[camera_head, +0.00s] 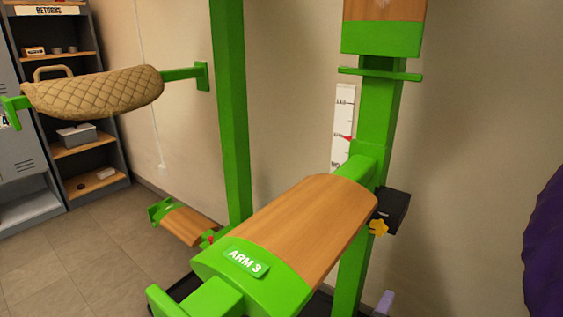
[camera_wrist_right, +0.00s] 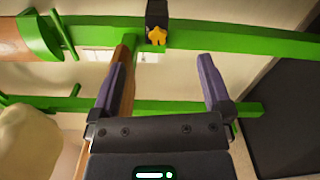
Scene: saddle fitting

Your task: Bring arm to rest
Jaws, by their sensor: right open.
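My right gripper (camera_wrist_right: 161,70) is open, with its two purple fingers apart and nothing clearly held between them. A pale purple tip that looks like one of its fingers shows at the bottom of the head view, low beside the green post (camera_head: 349,285). The wood-topped rack arm labelled ARM 3 (camera_head: 290,225) juts from that post. A black block (camera_head: 394,207) with a yellow knob (camera_head: 378,228) sits at the post; the knob also shows in the wrist view (camera_wrist_right: 157,36), beyond the fingers. My left gripper is out of view.
A quilted tan saddle pad (camera_head: 95,92) hangs on a green bar at left. A lower wood-topped arm (camera_head: 188,226) stands behind ARM 3. A dark purple thing (camera_head: 545,245), unclear what, fills the right edge. Shelves (camera_head: 85,150) stand far left. Wall space right of the post is bare.

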